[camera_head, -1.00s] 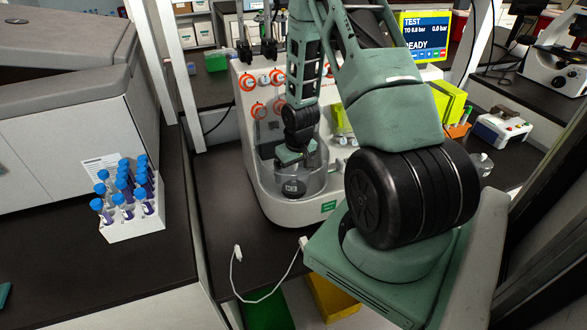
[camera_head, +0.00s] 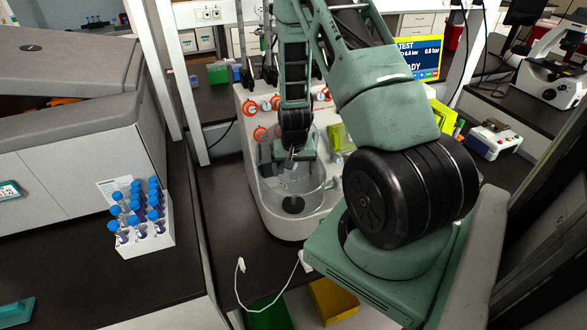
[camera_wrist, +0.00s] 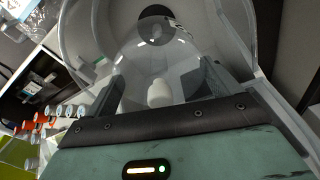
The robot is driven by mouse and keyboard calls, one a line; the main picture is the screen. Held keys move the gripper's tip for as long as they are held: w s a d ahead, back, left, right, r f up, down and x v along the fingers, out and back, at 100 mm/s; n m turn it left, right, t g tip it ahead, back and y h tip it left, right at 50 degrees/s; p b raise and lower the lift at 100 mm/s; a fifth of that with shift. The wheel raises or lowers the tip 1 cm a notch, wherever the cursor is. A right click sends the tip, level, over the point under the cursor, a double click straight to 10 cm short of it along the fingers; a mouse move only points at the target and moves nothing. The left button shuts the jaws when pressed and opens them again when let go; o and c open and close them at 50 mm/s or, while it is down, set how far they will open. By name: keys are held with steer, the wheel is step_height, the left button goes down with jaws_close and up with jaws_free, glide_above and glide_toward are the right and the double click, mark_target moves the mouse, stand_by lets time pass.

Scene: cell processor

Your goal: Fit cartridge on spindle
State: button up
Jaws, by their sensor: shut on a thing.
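My gripper (camera_wrist: 160,95) is shut on a clear cartridge (camera_wrist: 120,65), whose pale stem (camera_wrist: 158,93) shows between the two dark fingers in the wrist view. The cartridge's see-through walls are hard to separate from the basin behind. In the head view my gripper (camera_head: 300,155) hangs over the round basin at the front of the white cell processor (camera_head: 262,195). The black round spindle seat (camera_head: 293,204) lies at the basin's bottom, below the gripper. It also shows as a dark disc (camera_wrist: 155,25) at the top of the wrist view. I cannot tell whether cartridge and spindle touch.
A white rack of blue-capped tubes (camera_head: 150,243) stands on the left bench. A white cable (camera_head: 243,290) lies in front of the processor. A screen (camera_head: 420,58) and yellow boxes stand behind my arm.

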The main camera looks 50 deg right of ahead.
steer(key=shift+f, duration=0.1)
steer(key=shift+f+b, duration=2.45)
steer(key=shift+f, duration=0.35)
steer(key=shift+f+b, duration=1.65)
steer(key=shift+f, duration=0.05)
steer(key=shift+r, duration=0.1)
steer(key=shift+r+p, duration=1.1)
steer(key=shift+r, duration=0.3)
steer(key=shift+f+b, duration=0.75)
steer(key=shift+b, duration=0.1)
stand_by(1.0)
